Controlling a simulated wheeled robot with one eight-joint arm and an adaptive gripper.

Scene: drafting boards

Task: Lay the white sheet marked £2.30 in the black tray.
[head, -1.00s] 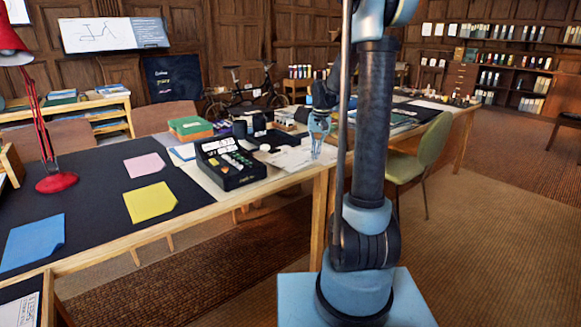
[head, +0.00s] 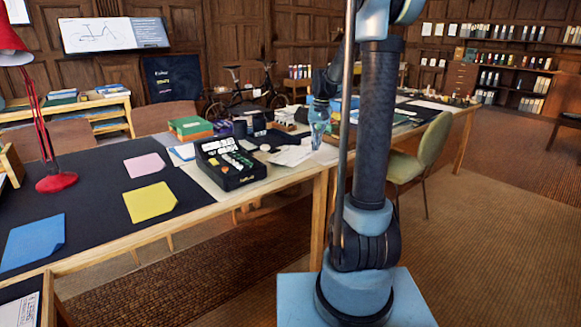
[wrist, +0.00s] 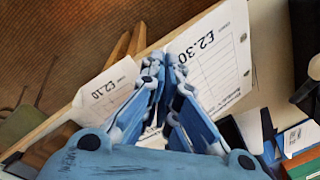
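The white sheet marked £2.30 (wrist: 214,62) lies at the edge of the desk, just beyond and right of my fingertips in the wrist view. A second white sheet marked £2.10 (wrist: 103,92) lies to the left of the fingers. In the head view white sheets (head: 290,156) lie near the desk's front corner, their marks too small to read. My gripper (wrist: 164,66) points down over this corner, also in the head view (head: 317,146). Its fingertips look close together; I cannot tell whether they touch or hold anything. I cannot pick out the black tray with certainty.
Yellow (head: 150,202), pink (head: 145,165) and blue (head: 33,240) sheets lie on the dark desk mat. A red lamp (head: 56,182) stands at left. A green chair (head: 424,160) is at right.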

